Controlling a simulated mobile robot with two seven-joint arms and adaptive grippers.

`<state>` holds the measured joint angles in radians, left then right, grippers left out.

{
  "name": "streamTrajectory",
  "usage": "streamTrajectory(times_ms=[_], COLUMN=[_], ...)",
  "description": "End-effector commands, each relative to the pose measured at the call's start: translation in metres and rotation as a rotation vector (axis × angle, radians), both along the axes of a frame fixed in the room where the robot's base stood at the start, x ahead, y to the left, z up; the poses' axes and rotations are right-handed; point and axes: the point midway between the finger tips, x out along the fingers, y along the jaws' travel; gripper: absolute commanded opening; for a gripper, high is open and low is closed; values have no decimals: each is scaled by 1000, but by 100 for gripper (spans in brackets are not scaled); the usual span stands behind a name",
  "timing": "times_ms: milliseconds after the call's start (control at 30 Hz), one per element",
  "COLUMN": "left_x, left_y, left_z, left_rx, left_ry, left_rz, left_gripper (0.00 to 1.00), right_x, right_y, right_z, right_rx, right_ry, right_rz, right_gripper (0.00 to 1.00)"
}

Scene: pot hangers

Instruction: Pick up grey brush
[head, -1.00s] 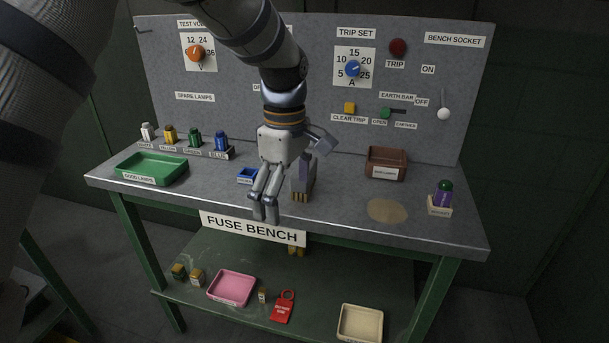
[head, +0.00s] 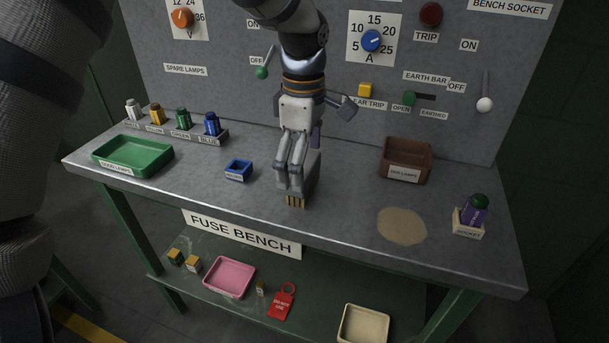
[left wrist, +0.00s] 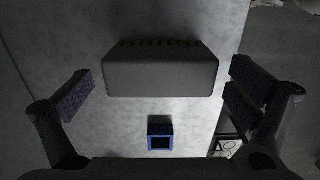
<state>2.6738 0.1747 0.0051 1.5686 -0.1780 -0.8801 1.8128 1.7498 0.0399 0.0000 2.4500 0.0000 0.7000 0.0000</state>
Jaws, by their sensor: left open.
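The grey brush (head: 311,184) stands on the bench top near its front edge, a grey block with yellowish bristles showing at its lower front end. My left gripper (head: 303,163) is over it, pointing down, with fingers on either side. In the left wrist view the brush (left wrist: 160,76) lies between the spread fingers of the left gripper (left wrist: 163,92), with visible gaps on both sides. The left gripper is open and holds nothing. My right gripper is not in view.
A small blue box (head: 238,170) sits left of the brush; it also shows in the left wrist view (left wrist: 160,134). A green tray (head: 133,153), a brown bin (head: 405,160) and a socket with a purple lamp (head: 473,211) stand farther off. The upright panel (head: 330,70) is behind.

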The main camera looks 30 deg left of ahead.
Motion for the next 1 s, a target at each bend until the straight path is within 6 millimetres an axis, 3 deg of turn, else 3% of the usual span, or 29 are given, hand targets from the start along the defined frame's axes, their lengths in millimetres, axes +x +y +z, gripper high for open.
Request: streamTrajectory(times_ms=[133,400,600,1000], left_x=[-1,0,0,-3], left_y=[0,0,0,1], left_z=[-26,-30,-30,-22], left_rx=[-1,1,0,1], left_ry=[3,-3,-2,-5], left_rz=[-1,0,-1,-1], left_gripper=[100,98,53,53], right_x=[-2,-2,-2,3], right_y=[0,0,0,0], right_z=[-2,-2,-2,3], right_rx=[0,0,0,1], right_ry=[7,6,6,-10], right_rz=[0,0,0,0], right_gripper=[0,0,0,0])
